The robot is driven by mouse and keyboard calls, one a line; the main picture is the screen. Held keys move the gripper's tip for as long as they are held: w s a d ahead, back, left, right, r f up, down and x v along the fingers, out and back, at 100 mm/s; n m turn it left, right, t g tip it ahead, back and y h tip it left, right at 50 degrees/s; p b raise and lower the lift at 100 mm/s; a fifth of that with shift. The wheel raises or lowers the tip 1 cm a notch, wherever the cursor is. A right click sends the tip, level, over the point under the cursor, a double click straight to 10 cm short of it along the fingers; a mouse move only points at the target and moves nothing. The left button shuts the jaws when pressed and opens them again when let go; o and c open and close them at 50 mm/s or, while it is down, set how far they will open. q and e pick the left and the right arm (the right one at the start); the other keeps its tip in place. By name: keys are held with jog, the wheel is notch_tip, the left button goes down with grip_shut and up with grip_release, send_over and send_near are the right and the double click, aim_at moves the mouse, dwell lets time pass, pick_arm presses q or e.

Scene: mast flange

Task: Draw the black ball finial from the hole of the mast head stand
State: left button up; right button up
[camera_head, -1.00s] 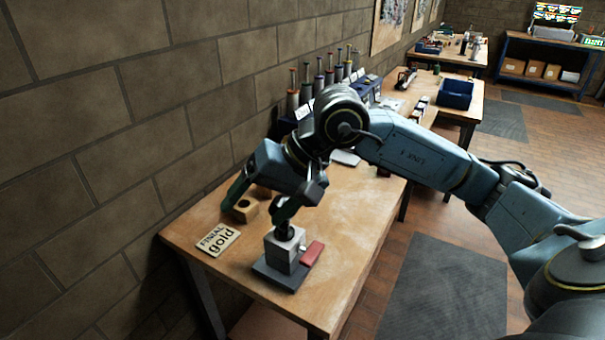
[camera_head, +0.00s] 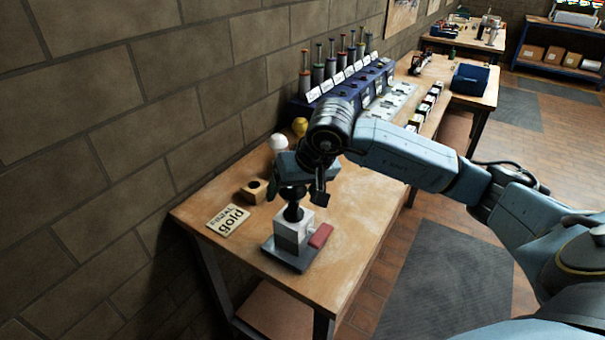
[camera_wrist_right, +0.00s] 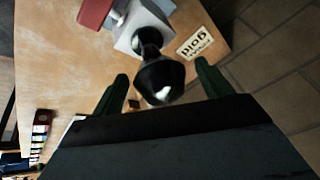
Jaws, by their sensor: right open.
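The mast head stand is a pale grey block on a dark base (camera_head: 290,258), near the front of the bench. The black ball finial (camera_head: 293,213) stands upright on top of the block; in the right wrist view (camera_wrist_right: 160,80) its round head faces the camera and its neck runs down to the block (camera_wrist_right: 143,30). The neck's lower end in the hole is hard to see. My right gripper (camera_head: 292,190) is above the finial, pointing down. In the wrist view its open fingers (camera_wrist_right: 162,84) stand on both sides of the ball, with gaps visible. My left gripper is not in view.
A red piece (camera_head: 320,235) sits beside the block. A "FINIAL gold" plate (camera_head: 226,220) and a wooden block with a hole (camera_head: 254,191) lie left. White (camera_head: 278,143) and yellow (camera_head: 299,126) balls and a blue rack (camera_head: 340,95) stand behind. The bench's right front is clear.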

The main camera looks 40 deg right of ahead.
jog(key=shift+x, duration=1.1)
jog(key=c, duration=1.1)
jog(key=shift+r+p, duration=1.6)
jog(key=shift+r, duration=1.7)
